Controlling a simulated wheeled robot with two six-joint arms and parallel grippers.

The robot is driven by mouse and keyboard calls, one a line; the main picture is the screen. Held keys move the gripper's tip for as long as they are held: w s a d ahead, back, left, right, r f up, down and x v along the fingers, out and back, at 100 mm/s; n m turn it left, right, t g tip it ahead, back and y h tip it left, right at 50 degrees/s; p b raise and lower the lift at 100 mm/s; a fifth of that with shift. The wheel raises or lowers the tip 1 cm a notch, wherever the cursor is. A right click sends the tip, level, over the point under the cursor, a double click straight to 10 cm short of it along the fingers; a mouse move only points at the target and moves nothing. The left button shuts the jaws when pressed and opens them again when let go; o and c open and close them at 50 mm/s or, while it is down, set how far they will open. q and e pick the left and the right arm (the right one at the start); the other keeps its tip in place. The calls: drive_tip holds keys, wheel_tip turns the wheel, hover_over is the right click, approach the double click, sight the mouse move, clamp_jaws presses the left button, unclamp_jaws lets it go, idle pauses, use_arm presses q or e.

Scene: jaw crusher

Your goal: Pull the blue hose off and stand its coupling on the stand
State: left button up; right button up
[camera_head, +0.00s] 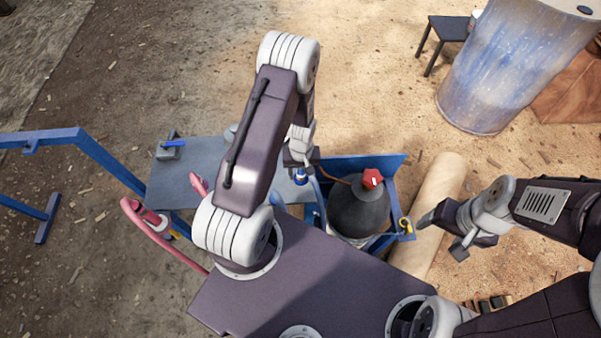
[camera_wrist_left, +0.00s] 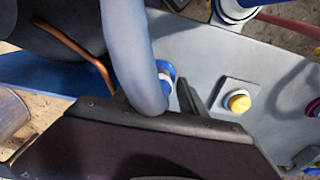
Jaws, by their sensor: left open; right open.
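The blue hose (camera_wrist_left: 135,50) crosses the left wrist view from the top and runs down between the fingers of my left gripper (camera_wrist_left: 153,92). Its blue coupling (camera_wrist_left: 166,76) shows just beyond the hose, over a pale grey surface. In the head view the blue coupling (camera_head: 300,176) is directly below my left gripper (camera_head: 299,160). My left gripper is open, its fingers on either side of the hose; contact cannot be told. My right gripper (camera_head: 450,238) is open and empty at the right. I cannot surely pick out the stand; a small grey block with a blue bar (camera_head: 170,148) is on the grey table.
The grey table (camera_head: 180,180) is left of my arm. A dark tank with a red cap (camera_head: 358,212) stands in a blue frame (camera_head: 380,162). A yellow hook (camera_head: 405,226) is near my right gripper. A red hose (camera_head: 170,245) hangs at the left.

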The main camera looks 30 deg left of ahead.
sight(301, 169)
use_arm(q)
clamp_jaws()
idle(1.2)
drive_tip(key=shift+r, duration=0.15)
drive_tip(key=shift+r+p, duration=2.75)
drive_tip(key=shift+r, duration=0.15)
